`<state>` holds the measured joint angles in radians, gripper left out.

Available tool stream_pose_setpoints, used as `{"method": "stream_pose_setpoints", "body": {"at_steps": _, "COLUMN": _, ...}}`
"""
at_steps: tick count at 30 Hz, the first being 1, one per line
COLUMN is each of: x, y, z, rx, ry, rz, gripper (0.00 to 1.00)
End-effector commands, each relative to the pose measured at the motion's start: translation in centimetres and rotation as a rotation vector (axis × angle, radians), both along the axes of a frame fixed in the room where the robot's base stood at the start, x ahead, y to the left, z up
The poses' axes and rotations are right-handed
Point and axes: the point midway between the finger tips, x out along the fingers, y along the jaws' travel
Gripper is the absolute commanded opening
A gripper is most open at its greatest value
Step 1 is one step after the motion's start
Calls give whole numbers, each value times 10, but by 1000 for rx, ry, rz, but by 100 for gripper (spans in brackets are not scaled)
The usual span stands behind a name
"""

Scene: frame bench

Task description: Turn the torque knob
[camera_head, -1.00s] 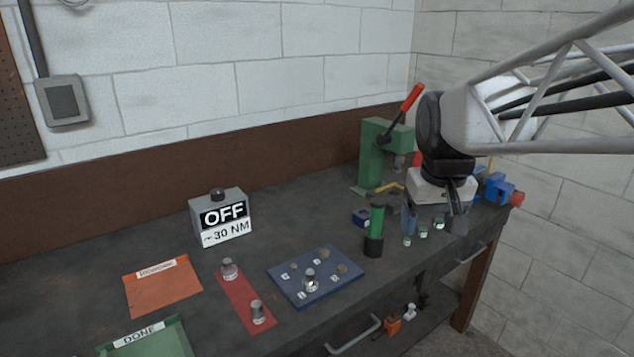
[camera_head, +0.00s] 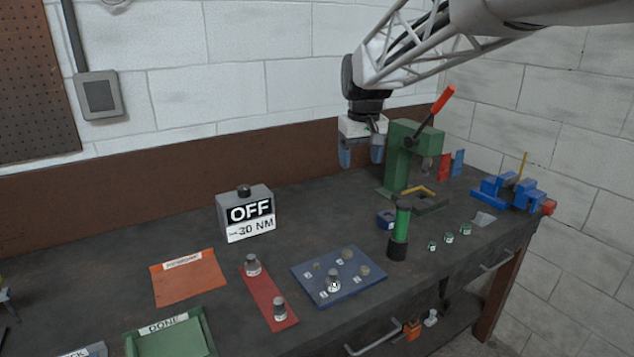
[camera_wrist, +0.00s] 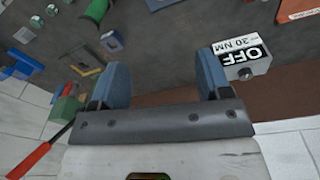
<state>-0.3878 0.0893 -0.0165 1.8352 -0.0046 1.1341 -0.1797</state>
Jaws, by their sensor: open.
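A grey box (camera_head: 263,193) stands at the back of the bench with a dark torque knob (camera_head: 244,191) on its top. Its front label reads "OFF" and "~30 NM". In the wrist view the box (camera_wrist: 262,68) shows upside down at the right, with the knob (camera_wrist: 246,74) on its edge. My gripper (camera_head: 361,155) is open and empty, with two blue fingers, in the air above the back of the bench. It is to the right of the box and higher, apart from it. In the wrist view its fingers (camera_wrist: 165,82) are spread wide.
A green press (camera_head: 400,158) with a red-tipped lever stands right beside my gripper. A blue board (camera_head: 312,288) with several pegs, a red strip (camera_head: 264,297), an orange mat (camera_head: 190,284) and a green tray (camera_head: 205,330) lie in front. A blue vise (camera_head: 490,190) is at the right.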

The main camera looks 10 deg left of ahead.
Motion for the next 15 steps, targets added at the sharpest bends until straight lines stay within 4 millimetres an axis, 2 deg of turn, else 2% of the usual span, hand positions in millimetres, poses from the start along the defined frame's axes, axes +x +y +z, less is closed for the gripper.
{"method": "stream_pose_setpoints", "body": {"at_steps": 1, "x": 9, "y": 14, "z": -2, "rx": -3, "ry": 5, "rz": 18, "gripper": 71}}
{"method": "stream_pose_setpoints", "body": {"at_steps": 6, "x": 35, "y": 56, "z": -8, "rx": -8, "ry": 14, "rz": 73, "gripper": 71}}
{"method": "stream_pose_setpoints", "body": {"at_steps": 15, "x": 74, "y": 136, "z": -25, "rx": -19, "ry": 35, "rz": 170, "gripper": 71}}
